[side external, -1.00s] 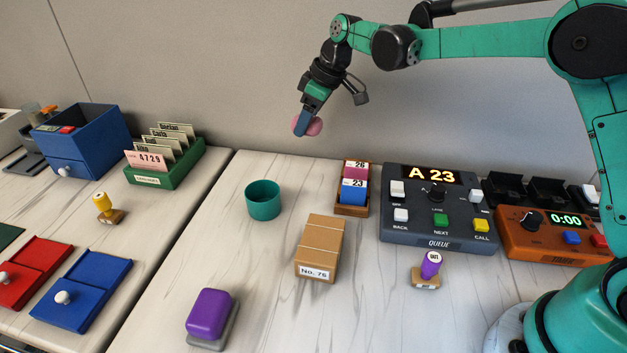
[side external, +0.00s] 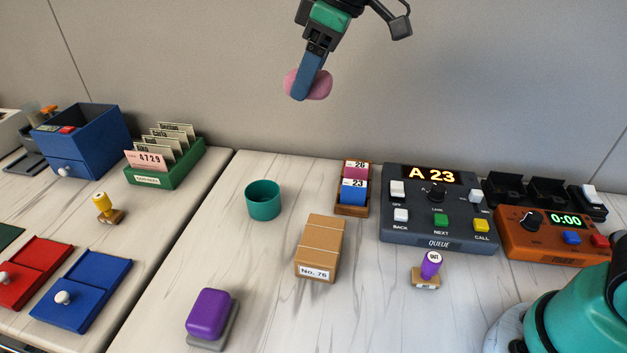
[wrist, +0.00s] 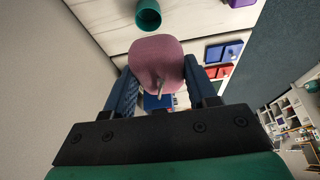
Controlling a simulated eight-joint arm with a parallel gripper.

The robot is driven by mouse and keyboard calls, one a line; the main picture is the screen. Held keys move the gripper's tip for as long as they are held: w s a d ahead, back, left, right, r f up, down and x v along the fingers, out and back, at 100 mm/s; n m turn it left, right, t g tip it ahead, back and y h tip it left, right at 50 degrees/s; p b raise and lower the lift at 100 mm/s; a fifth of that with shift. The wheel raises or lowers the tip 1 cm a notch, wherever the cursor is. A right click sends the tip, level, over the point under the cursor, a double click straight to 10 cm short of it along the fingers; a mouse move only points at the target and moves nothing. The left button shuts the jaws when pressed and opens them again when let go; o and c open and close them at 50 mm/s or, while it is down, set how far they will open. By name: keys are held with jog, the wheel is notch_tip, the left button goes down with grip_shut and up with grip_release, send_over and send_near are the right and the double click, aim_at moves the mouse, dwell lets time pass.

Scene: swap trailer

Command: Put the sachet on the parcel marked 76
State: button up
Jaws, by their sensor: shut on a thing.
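A pink sachet (side external: 318,84) is held in my gripper (side external: 303,95), high above the table near the grey wall. In the wrist view the sachet (wrist: 157,62) sits between the two blue fingers of my gripper (wrist: 160,85), which are shut on it. The parcel marked 76 (side external: 319,249) is a brown box with a white label reading "No. 76" on its front face. It lies on the table below and to the right of my gripper, well apart from it. Its top looks bare.
A teal cup (side external: 263,201) stands left of the parcel. A ticket holder (side external: 351,209) stands behind it, a queue console (side external: 438,215) and a purple-handled stamp (side external: 427,270) to its right. A purple block on a grey base (side external: 210,313) is at front left. Table in front of the parcel is clear.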

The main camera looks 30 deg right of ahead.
send_over(314, 237)
jog(key=d, duration=0.1)
jog(key=f, duration=1.3)
jog(key=s+f, duration=0.1)
jog(key=f, duration=0.6)
jog(key=o, duration=1.2)
jog(key=shift+f, duration=0.15)
jog(key=shift+o, duration=0.2)
jog(key=v, duration=1.2)
jog(key=s+d+f+m+t+h, duration=0.1)
jog(key=d+f+m+t+h, duration=0.1)
jog(key=d+m, duration=0.6)
jog(key=shift+d+m+t+h, duration=0.3)
jog(key=shift+d+t+h, duration=0.2)
jog(key=shift+t, duration=0.5)
